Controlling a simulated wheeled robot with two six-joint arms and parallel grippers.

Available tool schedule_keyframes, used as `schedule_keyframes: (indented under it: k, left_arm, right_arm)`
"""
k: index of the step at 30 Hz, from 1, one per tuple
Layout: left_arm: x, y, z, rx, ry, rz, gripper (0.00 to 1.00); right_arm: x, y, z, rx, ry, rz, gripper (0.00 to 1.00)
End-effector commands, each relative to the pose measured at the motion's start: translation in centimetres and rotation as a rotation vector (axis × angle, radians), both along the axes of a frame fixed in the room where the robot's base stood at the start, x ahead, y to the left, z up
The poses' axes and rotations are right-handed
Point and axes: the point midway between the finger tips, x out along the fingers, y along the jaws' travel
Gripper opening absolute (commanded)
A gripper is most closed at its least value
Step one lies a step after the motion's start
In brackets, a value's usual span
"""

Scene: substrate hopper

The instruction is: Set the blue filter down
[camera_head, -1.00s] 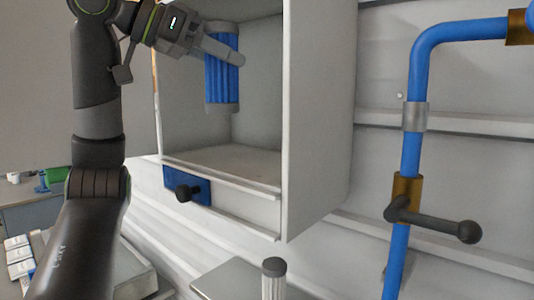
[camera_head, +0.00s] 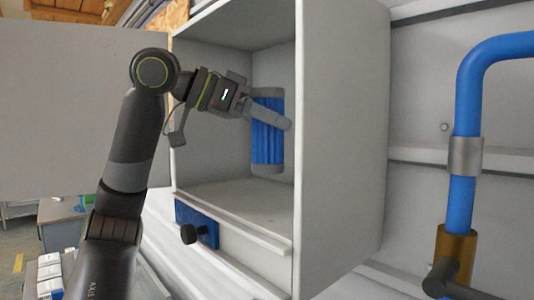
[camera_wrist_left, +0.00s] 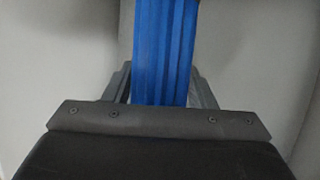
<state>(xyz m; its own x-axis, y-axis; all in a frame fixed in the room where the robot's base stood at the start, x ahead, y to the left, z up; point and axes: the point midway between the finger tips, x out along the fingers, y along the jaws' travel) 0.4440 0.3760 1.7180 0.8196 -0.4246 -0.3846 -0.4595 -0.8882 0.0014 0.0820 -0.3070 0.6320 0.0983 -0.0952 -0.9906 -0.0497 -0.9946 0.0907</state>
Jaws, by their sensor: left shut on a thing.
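The blue filter (camera_head: 267,140) is a ribbed blue cylinder with grey end caps. It is upright inside the open white cabinet (camera_head: 342,150). My left gripper (camera_head: 268,116) reaches in from the left and is shut on the filter's upper half. The filter's lower cap is close to the cabinet floor (camera_head: 230,197); I cannot tell whether it touches. In the left wrist view the filter (camera_wrist_left: 165,50) stands between the two fingers. Its ends are outside that view. My right gripper is not in view.
A blue latch plate with a black knob (camera_head: 190,233) is on the cabinet's front below the opening. A blue pipe (camera_head: 463,150) with a dark lever (camera_head: 445,280) runs down at the right. The cabinet's side walls stand close around the filter; the floor in front is bare.

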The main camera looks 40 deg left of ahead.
Motion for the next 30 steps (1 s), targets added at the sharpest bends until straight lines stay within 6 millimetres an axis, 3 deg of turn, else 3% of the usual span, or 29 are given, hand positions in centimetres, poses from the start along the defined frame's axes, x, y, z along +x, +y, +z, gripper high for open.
schedule_keyframes:
  k: [13, 27, 28, 30]
  left_arm:
    - [0.0, 0.1, -4.8, 0.002, 0.001, 0.003, 0.24]
    - [0.0, 0.0, -5.5, -0.001, -0.002, -0.001, 0.24]
    - [0.0, 0.0, -5.3, -0.001, -0.001, -0.001, 0.55]
    - [0.0, 0.0, -5.3, -0.001, -0.001, -0.001, 0.64]
  right_arm:
    - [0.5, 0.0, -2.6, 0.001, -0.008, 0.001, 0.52]
    - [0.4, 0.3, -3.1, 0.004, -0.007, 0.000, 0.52]
    - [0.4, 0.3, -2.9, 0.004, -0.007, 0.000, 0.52]
    - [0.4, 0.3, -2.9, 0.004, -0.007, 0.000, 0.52]
